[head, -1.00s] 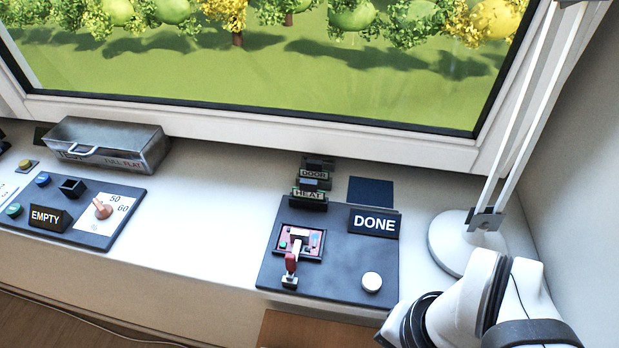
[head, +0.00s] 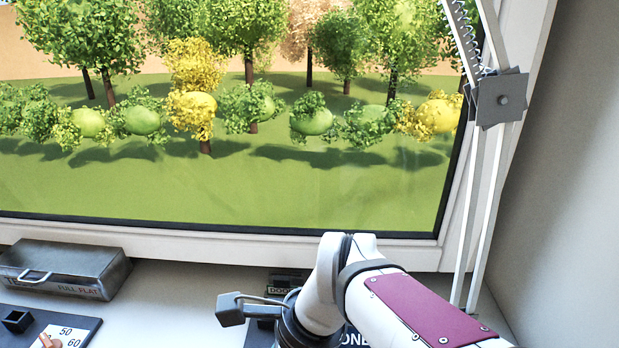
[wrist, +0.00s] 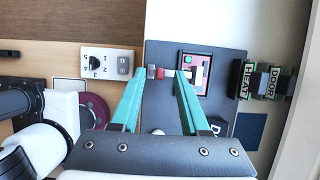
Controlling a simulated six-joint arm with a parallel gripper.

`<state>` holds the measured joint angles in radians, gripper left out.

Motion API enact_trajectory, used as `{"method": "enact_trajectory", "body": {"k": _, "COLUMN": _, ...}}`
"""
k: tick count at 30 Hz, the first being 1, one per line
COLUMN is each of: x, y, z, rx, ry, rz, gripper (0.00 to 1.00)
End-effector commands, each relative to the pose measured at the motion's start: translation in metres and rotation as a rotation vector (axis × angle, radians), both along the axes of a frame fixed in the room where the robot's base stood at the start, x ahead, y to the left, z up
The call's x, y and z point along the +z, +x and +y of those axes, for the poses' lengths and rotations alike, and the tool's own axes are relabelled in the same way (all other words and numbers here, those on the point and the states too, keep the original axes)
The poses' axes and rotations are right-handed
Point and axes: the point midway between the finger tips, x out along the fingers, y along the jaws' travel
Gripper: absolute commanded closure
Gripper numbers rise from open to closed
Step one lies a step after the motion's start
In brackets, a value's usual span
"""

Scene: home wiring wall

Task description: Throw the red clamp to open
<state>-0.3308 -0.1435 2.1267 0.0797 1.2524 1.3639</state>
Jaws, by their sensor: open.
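The red clamp (wrist: 151,72) shows in the wrist view as a small red-and-grey handle at the edge of a framed module (wrist: 196,74) on the dark panel (wrist: 215,50). My gripper (wrist: 160,73) is open, with its teal fingers pointing at the panel. The handle appears between the two fingertips; I cannot tell whether either finger touches it. In the head view, my arm covers most of this panel, and the clamp is hidden.
In the wrist view, blocks marked HEAT (wrist: 246,78) and DOOR (wrist: 273,80) stand beside the panel. A numbered dial plate (wrist: 109,62) sits on the wood opposite. The head view shows a metal box (head: 66,270) at left and a lamp stand (head: 487,205) at right.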

Motion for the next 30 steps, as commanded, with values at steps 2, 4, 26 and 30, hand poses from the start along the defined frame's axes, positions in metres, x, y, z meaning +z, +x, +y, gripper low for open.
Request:
{"method": "enact_trajectory", "body": {"k": 2, "x": -0.013, "y": -0.001, "z": 0.005, "rx": 0.002, "ry": -0.001, "rz": 0.003, "gripper": 0.55}}
{"method": "enact_trajectory", "body": {"k": 4, "x": -0.020, "y": 0.000, "z": 0.008, "rx": 0.003, "ry": -0.001, "rz": 0.001, "gripper": 0.55}}
{"method": "enact_trajectory", "body": {"k": 26, "x": -0.027, "y": 0.000, "z": 0.011, "rx": 0.001, "ry": 0.000, "rz": -0.003, "gripper": 1.00}}
{"method": "enact_trajectory", "body": {"k": 30, "x": -0.027, "y": 0.000, "z": 0.011, "rx": 0.001, "ry": 0.000, "rz": -0.003, "gripper": 1.00}}
